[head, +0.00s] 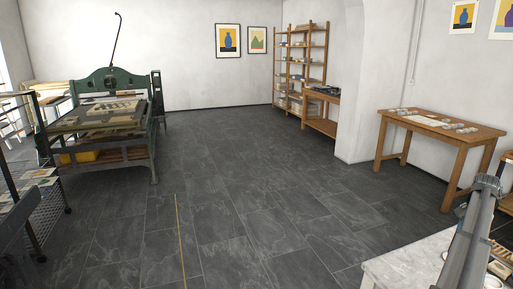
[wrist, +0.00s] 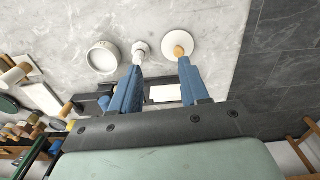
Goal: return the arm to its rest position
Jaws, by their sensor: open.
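My gripper (wrist: 160,85) shows in the wrist view, with two blue fingers spread apart and nothing between them. It is over a pale marble-topped table (wrist: 215,15). Beyond the fingertips are a round white dish (wrist: 103,57), a small white knob-like piece (wrist: 140,47) and a white disc with a tan knob (wrist: 179,44). I cannot tell from this view how high the fingers are above them. In the head view, part of my arm (head: 468,240) reaches over the table at the lower right; the gripper is not visible there.
Wooden-handled tools (wrist: 15,75) crowd the left of the wrist view. In the head view, a green press (head: 110,85) stands at the left, a wooden table (head: 440,128) at the right and shelves (head: 300,60) at the back. The dark tiled floor (head: 220,180) between is clear.

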